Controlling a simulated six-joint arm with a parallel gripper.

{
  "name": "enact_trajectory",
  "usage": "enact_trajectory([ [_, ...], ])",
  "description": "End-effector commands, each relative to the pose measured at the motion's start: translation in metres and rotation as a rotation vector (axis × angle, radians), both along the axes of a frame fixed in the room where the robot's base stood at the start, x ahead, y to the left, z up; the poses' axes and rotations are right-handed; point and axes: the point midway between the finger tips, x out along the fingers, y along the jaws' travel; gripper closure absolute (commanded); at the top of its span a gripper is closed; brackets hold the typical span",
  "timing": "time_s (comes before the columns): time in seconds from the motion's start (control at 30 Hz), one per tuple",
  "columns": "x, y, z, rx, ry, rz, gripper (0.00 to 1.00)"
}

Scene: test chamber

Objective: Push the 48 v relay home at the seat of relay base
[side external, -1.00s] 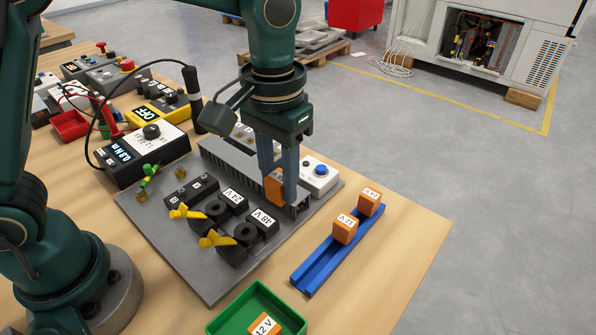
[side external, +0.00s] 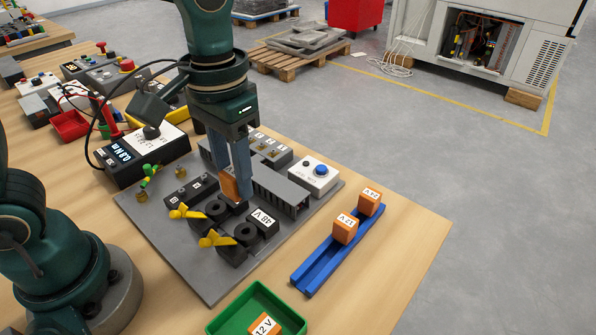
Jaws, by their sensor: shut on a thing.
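My gripper (side external: 236,187) is shut on an orange relay block (side external: 229,188), held between its two grey fingers. No label shows on the held block's visible face, so its voltage cannot be read. It is over the black modules on the grey plate (side external: 172,250), close above or at the middle one; contact cannot be told. The black module marked 48 V (side external: 263,220) is to the right of and below the fingers in the picture. Another black module (side external: 182,194) is to the left. Which module is the relay base's seat is unclear, and the spot under the block is partly hidden.
Yellow levers (side external: 215,239) stand at the front of the modules. A slotted grey duct (side external: 282,193) and a white button box (side external: 316,175) lie to the right. A blue rail (side external: 318,267) bears two orange relays (side external: 345,229). A green tray (side external: 234,312) holds a 12 V relay.

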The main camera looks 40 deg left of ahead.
Motion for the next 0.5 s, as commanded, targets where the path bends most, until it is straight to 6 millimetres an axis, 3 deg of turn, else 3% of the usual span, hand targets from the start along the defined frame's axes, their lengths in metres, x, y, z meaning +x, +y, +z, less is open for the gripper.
enact_trajectory([
  [0.23,0.000,0.000,-0.006,0.000,0.002,0.001,1.00],
  [0.5,-0.001,0.000,-0.029,0.000,0.005,0.001,1.00],
])
